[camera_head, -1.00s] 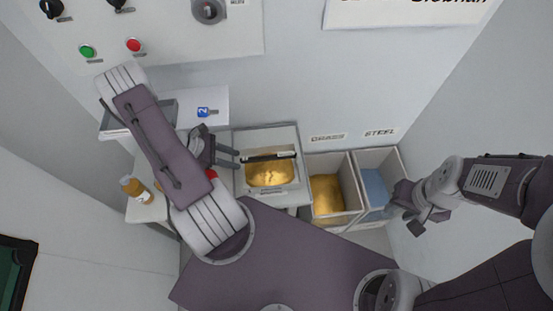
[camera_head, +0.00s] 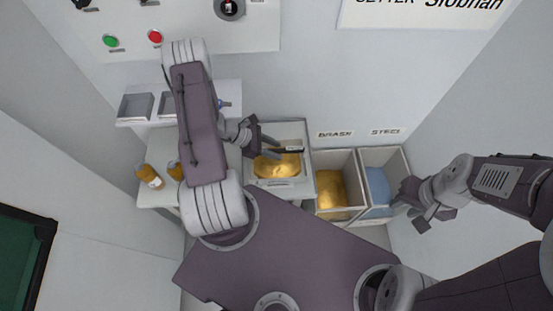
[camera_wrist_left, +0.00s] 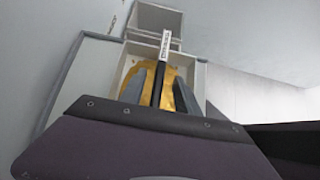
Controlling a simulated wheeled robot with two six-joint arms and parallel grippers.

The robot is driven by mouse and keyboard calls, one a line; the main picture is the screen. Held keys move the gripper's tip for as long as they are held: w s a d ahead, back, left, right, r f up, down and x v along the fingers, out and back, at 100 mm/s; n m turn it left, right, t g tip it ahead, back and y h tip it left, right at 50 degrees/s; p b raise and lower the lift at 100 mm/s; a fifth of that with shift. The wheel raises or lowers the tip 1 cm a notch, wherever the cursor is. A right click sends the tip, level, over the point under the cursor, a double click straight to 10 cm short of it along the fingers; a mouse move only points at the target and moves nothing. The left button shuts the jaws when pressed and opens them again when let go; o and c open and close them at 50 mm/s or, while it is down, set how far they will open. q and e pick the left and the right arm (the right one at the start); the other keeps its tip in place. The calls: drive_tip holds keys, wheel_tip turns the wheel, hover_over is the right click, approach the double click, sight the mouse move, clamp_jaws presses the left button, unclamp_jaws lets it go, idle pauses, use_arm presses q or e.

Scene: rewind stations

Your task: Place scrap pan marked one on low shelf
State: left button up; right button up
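A pale square box (camera_head: 309,181) with gold-coloured contents stands on the low surface. It may be the scrap pan, but I cannot read its mark. A black bar (camera_head: 287,150) with a white end label lies over it. My left gripper (camera_head: 276,147) is open at the box, its fingers apart. In the left wrist view the black bar (camera_wrist_left: 157,84) runs between the two fingers (camera_wrist_left: 158,92), and the gold contents show behind. I cannot tell whether the fingers touch it. My right gripper (camera_head: 418,210) hangs by the right-hand bin; its finger gap is unclear.
A brass bin (camera_head: 356,183) and a steel bin (camera_head: 402,158) stand right of the box. A shelf (camera_head: 125,123) at left carries shallow grey trays (camera_head: 137,106). Amber bottles (camera_head: 148,176) stand on the lower surface. A control panel (camera_head: 190,30) is on the wall.

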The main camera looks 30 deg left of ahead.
use_arm(q)
drive_tip(key=shift+x, duration=0.8)
drive_tip(key=shift+a+r, duration=0.1)
drive_tip(key=shift+a, duration=0.05)
drive_tip(key=c, duration=0.6)
clamp_jaws()
drive_tip(key=shift+w, duration=0.1)
